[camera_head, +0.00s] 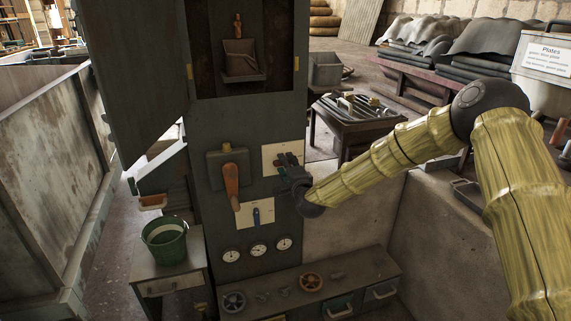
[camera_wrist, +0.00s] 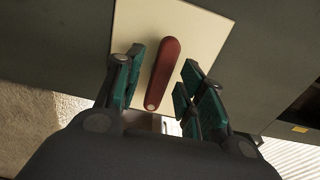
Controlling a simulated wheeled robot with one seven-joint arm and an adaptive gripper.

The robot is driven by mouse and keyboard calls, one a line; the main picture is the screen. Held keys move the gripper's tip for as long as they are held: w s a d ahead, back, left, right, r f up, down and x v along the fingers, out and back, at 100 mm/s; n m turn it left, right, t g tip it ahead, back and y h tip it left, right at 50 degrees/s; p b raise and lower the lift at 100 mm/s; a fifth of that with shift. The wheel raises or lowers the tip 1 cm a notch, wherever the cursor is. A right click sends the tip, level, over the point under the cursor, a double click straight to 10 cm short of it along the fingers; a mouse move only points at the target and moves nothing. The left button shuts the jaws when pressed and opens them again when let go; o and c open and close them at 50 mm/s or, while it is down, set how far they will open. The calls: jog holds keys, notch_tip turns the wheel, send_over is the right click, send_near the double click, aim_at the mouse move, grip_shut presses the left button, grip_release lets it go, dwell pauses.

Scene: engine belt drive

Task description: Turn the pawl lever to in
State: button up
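A red lever (camera_wrist: 162,75) stands on a cream plate (camera_wrist: 205,32) in the wrist view, tilted slightly, its top leaning right. My gripper (camera_wrist: 160,75) is open, with one green-padded finger on each side of the lever and a visible gap on both sides. In the head view my gripper (camera_head: 287,167) is at the upper right plate (camera_head: 270,151) of the grey cabinet and hides most of the lever there. I cannot read any label that names the pawl lever.
Left of my gripper, a large orange-handled lever (camera_head: 231,185) hangs down. A green bucket (camera_head: 165,241) stands at left.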

jog(key=shift+w+a, duration=0.15)
jog(key=shift+w, duration=0.4)
grip_shut()
